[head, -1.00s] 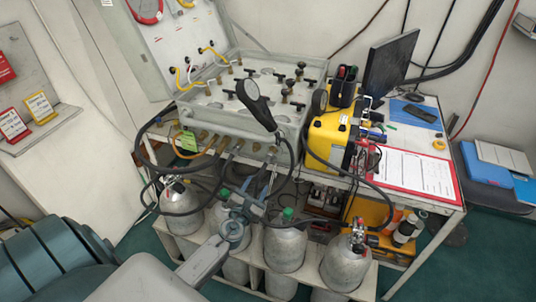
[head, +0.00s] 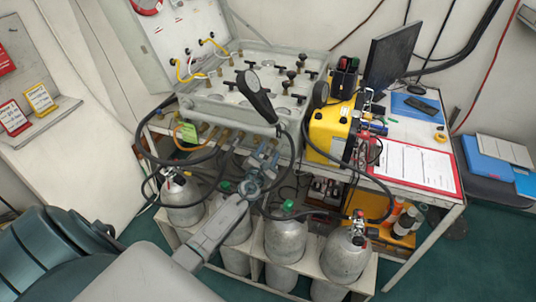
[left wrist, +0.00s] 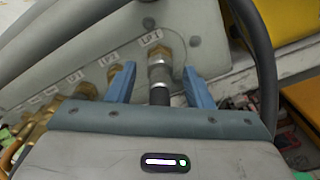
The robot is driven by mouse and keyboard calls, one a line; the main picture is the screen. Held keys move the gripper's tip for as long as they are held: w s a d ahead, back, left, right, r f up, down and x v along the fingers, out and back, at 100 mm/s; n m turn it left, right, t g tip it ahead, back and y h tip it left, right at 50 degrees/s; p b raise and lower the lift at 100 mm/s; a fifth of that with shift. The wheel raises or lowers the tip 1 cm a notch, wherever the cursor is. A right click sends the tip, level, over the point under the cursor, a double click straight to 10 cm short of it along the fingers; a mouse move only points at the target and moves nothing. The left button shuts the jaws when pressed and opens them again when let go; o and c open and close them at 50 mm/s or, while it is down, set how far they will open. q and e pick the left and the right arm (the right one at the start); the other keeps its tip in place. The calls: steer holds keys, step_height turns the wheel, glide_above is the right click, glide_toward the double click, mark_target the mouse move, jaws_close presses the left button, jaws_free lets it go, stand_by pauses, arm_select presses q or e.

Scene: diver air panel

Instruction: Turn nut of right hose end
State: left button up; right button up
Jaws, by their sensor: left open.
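The grey air panel box (head: 225,112) stands on the bench, with a row of brass fittings along its front face. In the left wrist view, the rightmost hose end has a silver nut (left wrist: 160,72) on a fitting in the panel face (left wrist: 199,62), with a dark hose (left wrist: 160,96) below it. My left gripper (head: 268,150) is at the right part of the panel's front. In the left wrist view my left gripper (left wrist: 159,84) is open, its blue fingers on either side of the hose end, with visible gaps. My right gripper is not in view.
Several grey cylinders (head: 286,240) stand in a rack below. Dark hoses loop around the panel front; one (left wrist: 262,60) passes close on the right. A yellow case (head: 328,132) stands right of the panel. A red-edged clipboard (head: 408,168) lies on the bench.

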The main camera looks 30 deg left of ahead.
arm_select(q)
steer(key=c, duration=1)
